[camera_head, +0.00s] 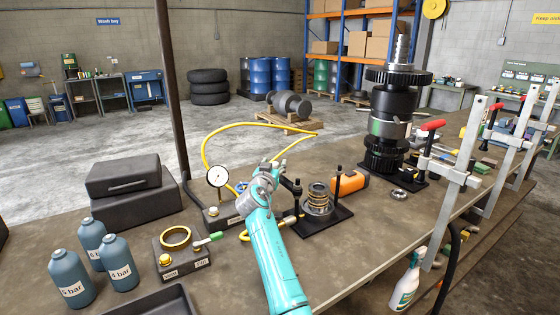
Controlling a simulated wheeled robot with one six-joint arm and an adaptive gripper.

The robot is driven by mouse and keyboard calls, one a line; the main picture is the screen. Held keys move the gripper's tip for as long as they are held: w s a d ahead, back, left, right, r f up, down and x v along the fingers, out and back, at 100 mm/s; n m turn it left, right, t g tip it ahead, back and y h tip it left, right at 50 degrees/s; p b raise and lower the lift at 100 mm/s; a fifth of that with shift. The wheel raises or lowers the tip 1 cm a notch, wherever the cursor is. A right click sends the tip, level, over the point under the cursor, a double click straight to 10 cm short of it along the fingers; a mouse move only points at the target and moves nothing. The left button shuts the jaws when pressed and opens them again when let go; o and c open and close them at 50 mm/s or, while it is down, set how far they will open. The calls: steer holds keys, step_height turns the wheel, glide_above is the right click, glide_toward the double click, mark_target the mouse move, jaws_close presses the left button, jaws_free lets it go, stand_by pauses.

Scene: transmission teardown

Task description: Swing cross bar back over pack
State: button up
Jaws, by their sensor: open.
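The pack (318,200), with a coil spring on top, sits on a black base plate (334,219) in the middle of the bench. A black post (340,183) rises at the plate's right. A dark piece, likely the cross bar (291,186), shows at the top of the left post and points away from the pack, toward my gripper. The pack's top looks uncovered. My gripper (278,168) is at the end of my teal arm, left of the pack and close to the dark piece. It is open; its fingers are small and partly hidden, so I cannot tell whether they touch anything.
A pressure gauge (218,177) stands left of my gripper. An orange cylinder (350,183) lies behind the pack. A tall gear shaft (392,115) and clamps (455,170) stand to the right. Blue bottles (72,279) and a black case (124,174) are on the left.

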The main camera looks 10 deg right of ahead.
steer(key=shift+w+d, duration=0.15)
steer(key=shift+w, duration=0.15)
jaws_close()
steer(key=shift+d, duration=0.1)
